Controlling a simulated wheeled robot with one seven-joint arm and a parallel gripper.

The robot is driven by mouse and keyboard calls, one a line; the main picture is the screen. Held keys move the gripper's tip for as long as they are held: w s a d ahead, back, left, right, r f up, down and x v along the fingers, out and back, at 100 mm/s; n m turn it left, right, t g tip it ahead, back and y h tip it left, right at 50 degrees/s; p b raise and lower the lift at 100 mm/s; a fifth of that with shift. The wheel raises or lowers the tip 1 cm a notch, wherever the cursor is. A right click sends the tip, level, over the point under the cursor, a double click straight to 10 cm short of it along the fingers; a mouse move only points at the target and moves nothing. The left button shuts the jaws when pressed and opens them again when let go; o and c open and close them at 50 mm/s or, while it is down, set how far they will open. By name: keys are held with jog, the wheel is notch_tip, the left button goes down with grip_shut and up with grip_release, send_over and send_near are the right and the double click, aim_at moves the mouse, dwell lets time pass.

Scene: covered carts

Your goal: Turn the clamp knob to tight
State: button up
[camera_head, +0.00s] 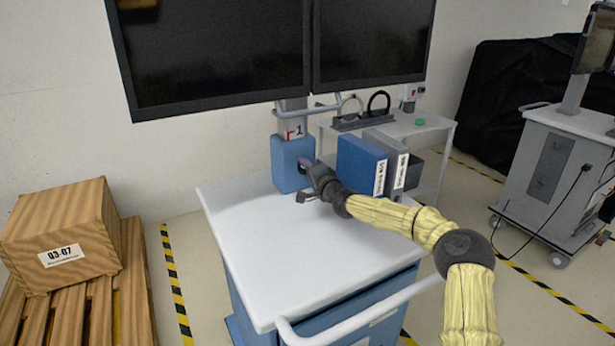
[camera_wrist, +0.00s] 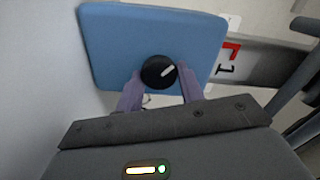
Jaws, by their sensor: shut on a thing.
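The clamp knob is round and black with a white pointer line, on the blue clamp box (camera_head: 289,165) at the foot of the monitor column. In the wrist view the knob (camera_wrist: 154,74) sits on the blue face of the box (camera_wrist: 120,35), and its white line slants toward the upper right of the picture. My gripper (camera_head: 306,166) reaches the box from the right in the head view. In the wrist view its two purple fingers (camera_wrist: 160,85) are shut on the knob, one on each side. In the head view my gripper mostly hides the knob.
The white cart top (camera_head: 255,235) is clear on its left and front. A blue binder (camera_head: 358,166) and a grey binder (camera_head: 405,172) stand right of my gripper, close to my arm. Two dark monitors (camera_head: 215,50) hang above.

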jog(key=m+b, duration=0.1)
jog(key=m, duration=0.1)
jog(key=m+b, duration=0.1)
jog(key=m, duration=0.1)
jog(key=shift+d+f+m+b, duration=0.1)
jog(key=shift+f+m+b, duration=0.3)
jog(key=m+b, duration=0.2)
jog(key=m, duration=0.3)
jog(key=shift+r, duration=0.1)
jog(key=o, duration=1)
jog(key=shift+c, duration=0.2)
jog(key=shift+r, duration=0.1)
jog(key=shift+s, duration=0.1)
jog(key=b+v, duration=0.2)
jog(key=v, duration=1.5)
jog(key=shift+d, duration=0.1)
